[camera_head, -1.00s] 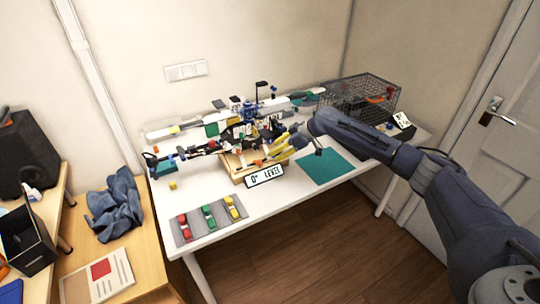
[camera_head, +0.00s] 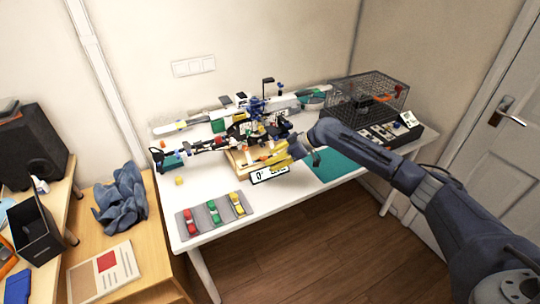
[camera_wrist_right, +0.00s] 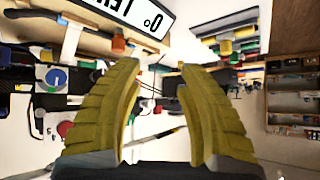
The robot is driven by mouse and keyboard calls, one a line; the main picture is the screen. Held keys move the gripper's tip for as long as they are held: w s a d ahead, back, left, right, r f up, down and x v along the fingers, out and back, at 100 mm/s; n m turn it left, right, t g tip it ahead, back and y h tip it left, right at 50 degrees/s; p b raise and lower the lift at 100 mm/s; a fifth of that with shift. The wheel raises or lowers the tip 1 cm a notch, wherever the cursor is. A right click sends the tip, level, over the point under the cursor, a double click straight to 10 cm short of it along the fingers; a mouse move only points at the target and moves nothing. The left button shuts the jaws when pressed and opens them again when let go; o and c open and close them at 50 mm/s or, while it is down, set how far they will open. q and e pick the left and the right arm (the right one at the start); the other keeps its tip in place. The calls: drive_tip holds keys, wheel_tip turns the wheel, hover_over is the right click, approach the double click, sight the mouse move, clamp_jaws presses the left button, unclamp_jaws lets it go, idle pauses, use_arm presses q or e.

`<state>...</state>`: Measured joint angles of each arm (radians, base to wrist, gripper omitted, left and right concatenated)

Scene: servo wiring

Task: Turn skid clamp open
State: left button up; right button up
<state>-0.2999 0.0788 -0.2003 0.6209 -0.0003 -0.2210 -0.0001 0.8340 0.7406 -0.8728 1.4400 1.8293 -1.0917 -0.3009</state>
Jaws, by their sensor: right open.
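A dark model with long arms and small blue parts (camera_head: 250,112) sits across the back of the white table, above a light wooden stand (camera_head: 236,160). I cannot make out the skid clamp for certain. My right gripper (camera_head: 268,152), with ribbed yellow fingers, is at the front right of the stand. It covers part of the white "0° LEVEL" sign (camera_head: 262,177). In the right wrist view its fingers are apart (camera_wrist_right: 156,72), with nothing held between them. The sign (camera_wrist_right: 125,15) and a small orange piece (camera_wrist_right: 118,44) show near the left fingertip. My left gripper is not seen.
A grey mat (camera_head: 213,222) with red, green and yellow pieces lies at the front left. A teal mat (camera_head: 335,163) lies under my right arm. A wire cage (camera_head: 365,97) stands at the back right. Bare table shows at the left front.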

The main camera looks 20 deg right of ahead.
drive_tip(key=s+a+r+t, duration=0.1)
drive_tip(key=s+a+r, duration=0.25)
drive_tip(key=a, duration=0.35)
drive_tip(key=d+r+m+t+h, duration=0.2)
drive_tip(key=d+r+m+h, duration=0.25)
drive_tip(key=d, duration=0.35)
drive_tip(key=m, duration=0.2)
approach(265, 157)
drive_tip(key=shift+h, duration=0.35)
drive_tip(key=x, duration=0.9)
drive_tip(key=shift+a+f, duration=0.15)
drive_tip(key=shift+a, duration=0.15)
drive_tip(key=shift+c, duration=0.5)
clamp_jaws()
